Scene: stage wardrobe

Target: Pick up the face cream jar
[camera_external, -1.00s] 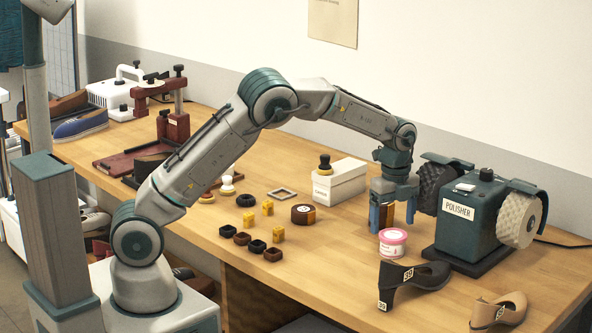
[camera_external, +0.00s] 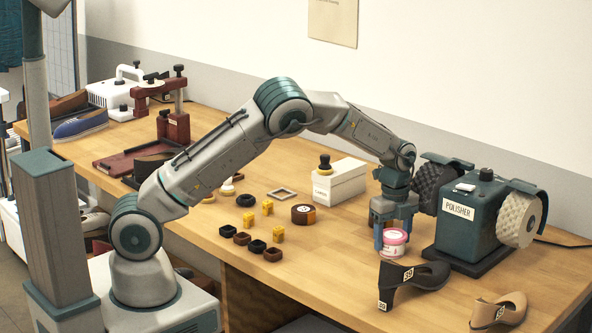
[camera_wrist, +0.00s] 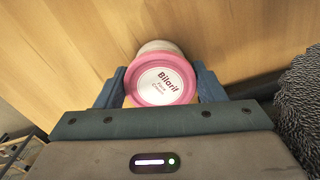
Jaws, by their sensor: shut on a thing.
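The face cream jar (camera_external: 394,244) is small and round, with a pink-rimmed lid and a pale body. It stands upright on the wooden bench, left of the polisher. My gripper (camera_external: 393,238) points down over it, with one finger on each side, shut on the jar. Part of the jar's side is hidden by the gripper.
The polisher (camera_external: 474,217) with its brush wheels stands close to the right. A black heeled shoe (camera_external: 413,281) and a tan one (camera_external: 497,311) lie in front. A white box (camera_external: 340,184) stands behind left, and a round brown tin (camera_external: 304,214) lies farther left.

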